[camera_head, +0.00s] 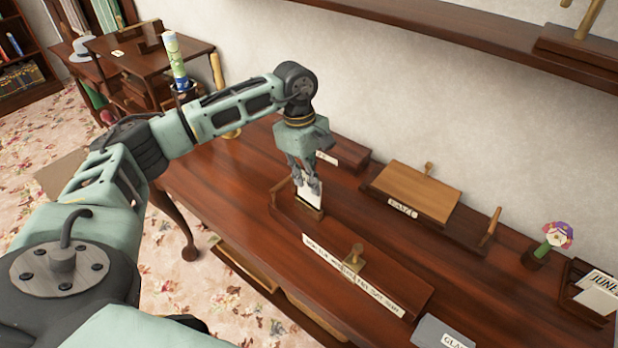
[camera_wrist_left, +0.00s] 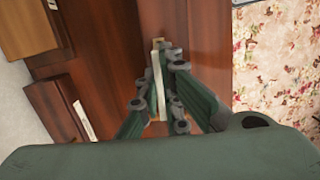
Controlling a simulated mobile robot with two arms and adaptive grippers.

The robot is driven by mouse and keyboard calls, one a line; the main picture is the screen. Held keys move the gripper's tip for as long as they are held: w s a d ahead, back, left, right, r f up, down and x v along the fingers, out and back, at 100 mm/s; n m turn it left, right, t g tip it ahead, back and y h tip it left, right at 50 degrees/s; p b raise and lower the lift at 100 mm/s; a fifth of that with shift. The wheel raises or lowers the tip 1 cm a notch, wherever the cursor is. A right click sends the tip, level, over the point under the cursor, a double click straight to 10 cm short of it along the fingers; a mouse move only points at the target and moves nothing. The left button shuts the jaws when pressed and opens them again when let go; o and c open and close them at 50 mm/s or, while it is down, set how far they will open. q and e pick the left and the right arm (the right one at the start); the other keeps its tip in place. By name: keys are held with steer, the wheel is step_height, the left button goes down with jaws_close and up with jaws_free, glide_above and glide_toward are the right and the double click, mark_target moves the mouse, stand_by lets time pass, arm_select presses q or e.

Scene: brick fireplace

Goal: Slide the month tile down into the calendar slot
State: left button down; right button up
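My left gripper (camera_head: 308,187) points down over the table, its fingers close together on the two sides of a thin white tile (camera_head: 309,196). In the left wrist view the tile (camera_wrist_left: 157,72) is a pale strip between the fingertips (camera_wrist_left: 158,85). Its print is not readable. My right gripper is not in view.
On the table (camera_head: 235,190) are a long labelled wooden block (camera_head: 395,272), a tan-topped box (camera_head: 412,190), a grey "GLA" labelled box (camera_head: 440,333) and a potted flower (camera_head: 553,240). A wall shelf (camera_head: 460,35) runs above.

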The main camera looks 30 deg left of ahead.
mark_target(311, 202)
arm_select(q)
steer(key=shift+f+b, duration=1.7)
steer(key=shift+f, duration=0.5)
steer(key=c, duration=1.9)
jaws_free()
steer(key=shift+r, duration=0.1)
steer(key=shift+o, duration=0.2)
steer(key=shift+r, duration=0.1)
steer(key=r, duration=0.4)
steer(key=a+r, duration=0.1)
steer(key=r, duration=0.6)
steer(key=shift+w+a+r, duration=0.1)
steer(key=shift+a+r, duration=0.2)
steer(key=shift+a, duration=0.1)
